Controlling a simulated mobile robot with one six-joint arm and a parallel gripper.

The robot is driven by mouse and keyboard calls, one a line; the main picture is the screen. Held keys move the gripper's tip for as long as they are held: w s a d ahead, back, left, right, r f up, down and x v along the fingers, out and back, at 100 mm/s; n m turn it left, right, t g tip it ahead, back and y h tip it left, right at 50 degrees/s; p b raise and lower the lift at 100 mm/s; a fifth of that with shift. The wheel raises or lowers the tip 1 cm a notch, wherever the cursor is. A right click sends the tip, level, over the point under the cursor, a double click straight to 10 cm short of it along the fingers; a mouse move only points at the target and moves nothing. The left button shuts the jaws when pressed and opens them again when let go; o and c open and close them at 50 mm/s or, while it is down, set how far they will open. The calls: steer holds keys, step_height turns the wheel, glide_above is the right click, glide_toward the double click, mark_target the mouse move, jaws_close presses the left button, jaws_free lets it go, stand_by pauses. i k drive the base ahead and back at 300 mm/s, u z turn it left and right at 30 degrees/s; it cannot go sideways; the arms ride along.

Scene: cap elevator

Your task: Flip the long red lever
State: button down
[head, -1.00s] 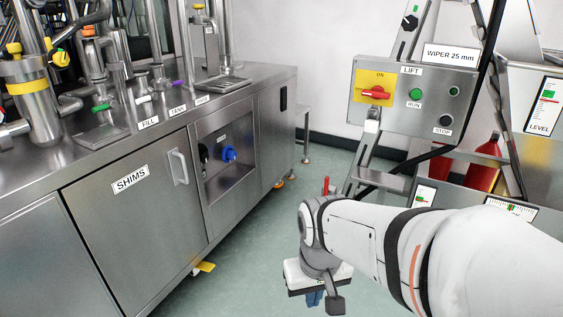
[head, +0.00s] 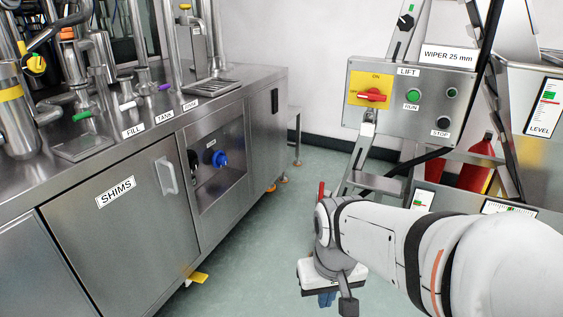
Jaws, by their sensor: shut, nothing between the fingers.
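A thin upright red lever (head: 321,192) shows just above my arm's wrist, in front of the metal frame under the control panel. Its lower part is hidden behind my arm. My gripper (head: 327,299) points down at the bottom of the head view, below and apart from the lever. Its blue fingers are small and partly hidden, and they are shut with nothing held. A short red rotary switch (head: 371,95) sits on a yellow plate of the panel, its left end by the OFF mark.
The LIFT panel (head: 410,121) has RUN and STOP buttons. A steel cabinet (head: 112,213) marked SHIMS, with pipes and valves on top, fills the left side. Green floor (head: 240,275) is open between it and my arm. Red containers (head: 476,170) stand behind the frame at right.

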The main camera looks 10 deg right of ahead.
mark_target(321, 185)
steer(key=i, duration=0.9)
steer(key=z, duration=0.05)
